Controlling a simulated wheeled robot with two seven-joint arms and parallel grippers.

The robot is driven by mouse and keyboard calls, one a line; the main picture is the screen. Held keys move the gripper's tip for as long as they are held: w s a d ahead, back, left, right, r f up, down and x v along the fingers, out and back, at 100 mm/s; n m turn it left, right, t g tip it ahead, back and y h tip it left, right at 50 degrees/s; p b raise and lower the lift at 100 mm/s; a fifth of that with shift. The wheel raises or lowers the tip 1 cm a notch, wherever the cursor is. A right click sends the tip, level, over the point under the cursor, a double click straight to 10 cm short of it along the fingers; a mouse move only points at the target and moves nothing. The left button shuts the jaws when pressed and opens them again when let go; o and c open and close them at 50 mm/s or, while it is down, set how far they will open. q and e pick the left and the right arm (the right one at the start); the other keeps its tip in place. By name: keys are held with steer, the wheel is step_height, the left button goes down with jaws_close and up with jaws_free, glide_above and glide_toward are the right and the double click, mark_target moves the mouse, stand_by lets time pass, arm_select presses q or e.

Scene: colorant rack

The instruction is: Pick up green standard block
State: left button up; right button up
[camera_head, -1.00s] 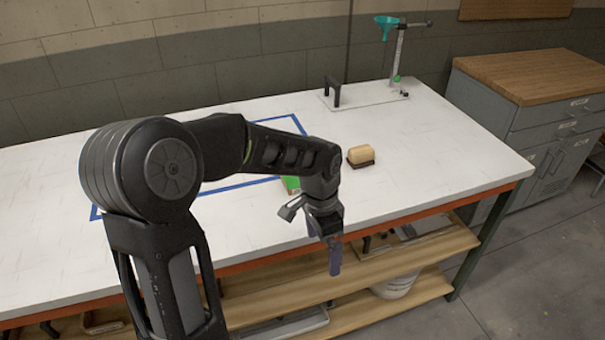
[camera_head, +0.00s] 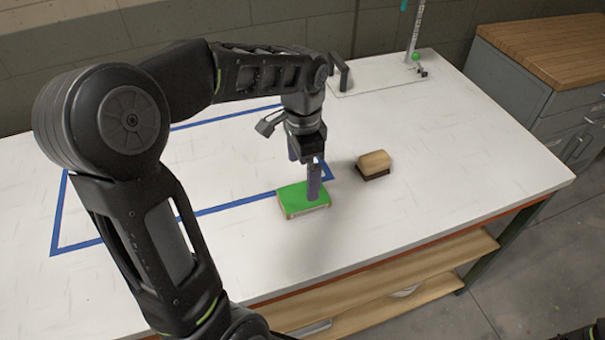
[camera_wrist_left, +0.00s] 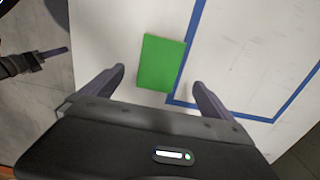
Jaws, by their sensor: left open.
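The green standard block (camera_head: 289,202) lies flat on the white table at the near right part of the blue tape outline, with its green top up. In the left wrist view the block (camera_wrist_left: 160,62) shows ahead of the fingers and between their lines. My left gripper (camera_head: 303,172) is open and empty, pointing down over the block; one finger covers part of its top in the head view. I cannot tell the exact height gap. The left fingers (camera_wrist_left: 159,78) stand wider apart than the block. Part of my right gripper (camera_wrist_left: 45,58) shows at the left wrist view's edge.
A tan and dark brown brush-like block (camera_head: 374,164) sits right of the green block. A white plate with a black handle and a stand (camera_head: 385,80) is at the back. Blue tape (camera_head: 235,204) marks the table. The right side of the table is clear.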

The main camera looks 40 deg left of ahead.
mark_target(303, 195)
arm_select(q)
steer(key=shift+w+a, duration=0.1)
steer(key=shift+w, duration=0.05)
steer(key=shift+s+r, duration=0.1)
steer(key=shift+s, duration=0.1)
steer(key=shift+f, duration=1.35)
steer(key=f+p, duration=0.1)
steer(key=f, duration=0.4)
steer(key=shift+d+f, duration=0.1)
steer(key=shift+d, duration=0.1)
steer(key=shift+c, duration=0.5)
steer(key=c, duration=1.4)
